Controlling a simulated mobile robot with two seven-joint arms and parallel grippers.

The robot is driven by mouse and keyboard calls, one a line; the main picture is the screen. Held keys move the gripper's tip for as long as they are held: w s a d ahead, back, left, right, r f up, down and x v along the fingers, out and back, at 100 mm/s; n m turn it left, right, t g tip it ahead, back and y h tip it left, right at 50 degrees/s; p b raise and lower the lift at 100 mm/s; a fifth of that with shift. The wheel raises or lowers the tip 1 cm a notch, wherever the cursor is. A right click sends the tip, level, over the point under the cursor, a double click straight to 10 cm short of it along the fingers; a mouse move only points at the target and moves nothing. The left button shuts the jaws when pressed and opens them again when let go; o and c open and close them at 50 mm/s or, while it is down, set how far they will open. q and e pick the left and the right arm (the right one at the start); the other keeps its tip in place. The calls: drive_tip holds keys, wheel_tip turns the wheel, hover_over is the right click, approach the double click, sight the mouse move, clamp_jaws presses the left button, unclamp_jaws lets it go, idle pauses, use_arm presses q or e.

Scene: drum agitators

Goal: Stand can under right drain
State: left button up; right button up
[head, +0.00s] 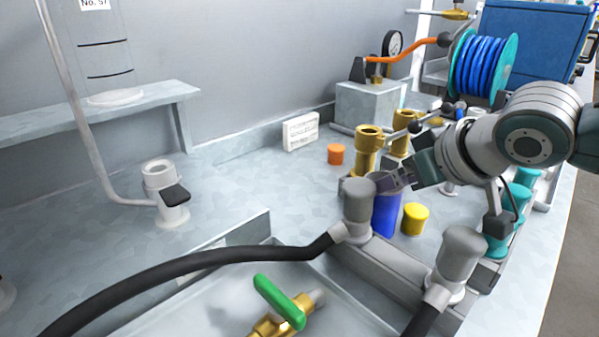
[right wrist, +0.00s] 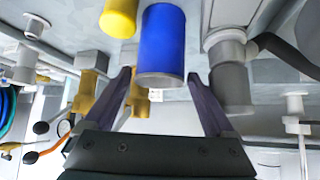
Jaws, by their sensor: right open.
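A blue can (head: 386,214) stands upright on the bench, partly hidden by a grey fitting and my right gripper (head: 390,182). In the right wrist view the blue can (right wrist: 164,45) lies between the two spread fingers of my right gripper (right wrist: 160,76), with a visible gap on each side. The gripper is open; I see no finger touching the can. Two brass fittings with levers, a left one (head: 366,142) and a right one (head: 403,128), stand behind the can. I cannot tell which part is the right drain. My left gripper is out of view.
A yellow cylinder (head: 415,219) stands close beside the can, and an orange one (head: 335,154) farther back. Grey capped fittings (head: 357,208) with black hoses stand in front. A green-handled brass valve (head: 279,303) is nearer. The bench to the left is mostly clear.

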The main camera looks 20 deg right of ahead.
clamp_jaws()
idle(0.7)
